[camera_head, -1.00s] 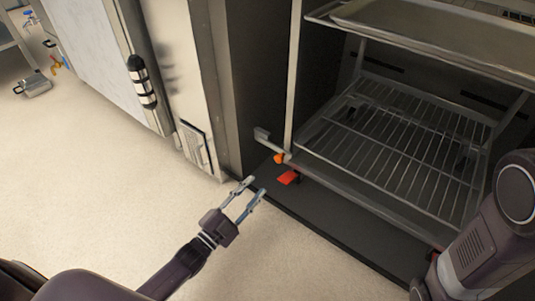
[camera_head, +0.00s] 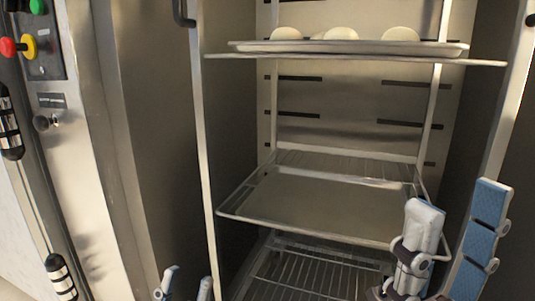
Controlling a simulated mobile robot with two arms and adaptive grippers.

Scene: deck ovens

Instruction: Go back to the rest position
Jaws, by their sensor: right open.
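My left gripper (camera_head: 187,278) shows only as two pale fingertips at the bottom edge, left of the rack. They stand apart with nothing visible between them. Its wrist and arm are out of the picture. My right gripper (camera_head: 457,205) is raised at the lower right, in front of the rack's right side. Its two blue-and-white fingers are spread wide and empty, pointing up.
A metal rack (camera_head: 205,150) stands in a steel oven chamber ahead. Its upper tray (camera_head: 260,47) bears several pale dough pieces. A lower tray (camera_head: 320,205) is empty, above a wire shelf (camera_head: 300,280). A control panel (camera_head: 45,45) with coloured buttons is at the left.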

